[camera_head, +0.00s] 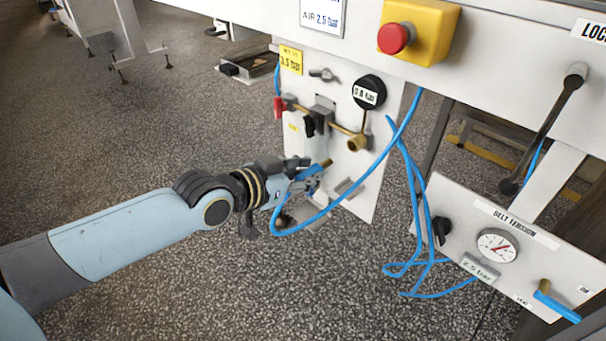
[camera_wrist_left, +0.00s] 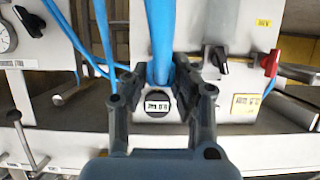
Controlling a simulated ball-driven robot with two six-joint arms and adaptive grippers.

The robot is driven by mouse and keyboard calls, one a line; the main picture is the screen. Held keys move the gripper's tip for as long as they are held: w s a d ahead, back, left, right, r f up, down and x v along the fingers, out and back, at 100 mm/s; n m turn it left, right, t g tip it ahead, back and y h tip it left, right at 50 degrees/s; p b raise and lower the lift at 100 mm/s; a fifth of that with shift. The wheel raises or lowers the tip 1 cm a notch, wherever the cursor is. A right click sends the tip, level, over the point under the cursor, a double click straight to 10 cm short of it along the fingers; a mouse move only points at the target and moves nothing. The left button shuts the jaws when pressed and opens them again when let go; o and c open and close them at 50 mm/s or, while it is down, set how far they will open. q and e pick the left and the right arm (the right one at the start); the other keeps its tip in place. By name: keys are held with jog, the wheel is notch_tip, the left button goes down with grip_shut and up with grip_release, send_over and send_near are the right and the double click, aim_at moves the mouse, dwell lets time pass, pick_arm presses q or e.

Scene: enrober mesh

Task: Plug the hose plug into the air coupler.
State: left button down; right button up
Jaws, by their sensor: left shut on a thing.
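My left gripper (camera_head: 312,178) is shut on the blue hose plug, in front of the white air panel (camera_head: 362,190). The plug's brass tip (camera_head: 326,163) sticks out past the fingers, pointing up and right. The brass air coupler (camera_head: 357,142) is on the panel, up and right of the tip; a gap shows between them. In the left wrist view, my left gripper (camera_wrist_left: 160,82) has the blue hose (camera_wrist_left: 160,35) between its fingers. The fingers hide most of the plug there. My right gripper is not in view.
The blue hose (camera_head: 330,210) loops below my gripper and rises past the panel's right side. A black gauge (camera_head: 369,92), a red-handled valve (camera_head: 280,107) and a black knob (camera_head: 309,126) sit near the coupler. A belt tension panel (camera_head: 505,250) stands at right.

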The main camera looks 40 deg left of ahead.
aim_at(319, 164)
pick_arm(q)
jog(key=w+b, duration=0.1)
jog(key=w, duration=0.3)
jog(key=shift+d, duration=0.15)
jog(key=shift+w, duration=0.6)
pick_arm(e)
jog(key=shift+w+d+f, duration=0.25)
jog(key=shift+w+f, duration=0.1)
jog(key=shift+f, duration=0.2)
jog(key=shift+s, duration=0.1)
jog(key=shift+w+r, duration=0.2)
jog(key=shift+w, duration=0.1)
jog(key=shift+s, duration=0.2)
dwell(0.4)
pick_arm(q)
jog(key=shift+w+d+b, duration=0.15)
jog(key=shift+w+b, duration=0.25)
jog(key=shift+w, duration=0.9)
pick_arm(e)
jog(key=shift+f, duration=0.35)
pick_arm(q)
jog(key=shift+w+d, duration=0.1)
jog(key=shift+w, duration=0.8)
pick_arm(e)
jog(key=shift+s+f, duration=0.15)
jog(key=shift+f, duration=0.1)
pick_arm(q)
jog(key=shift+s, duration=0.15)
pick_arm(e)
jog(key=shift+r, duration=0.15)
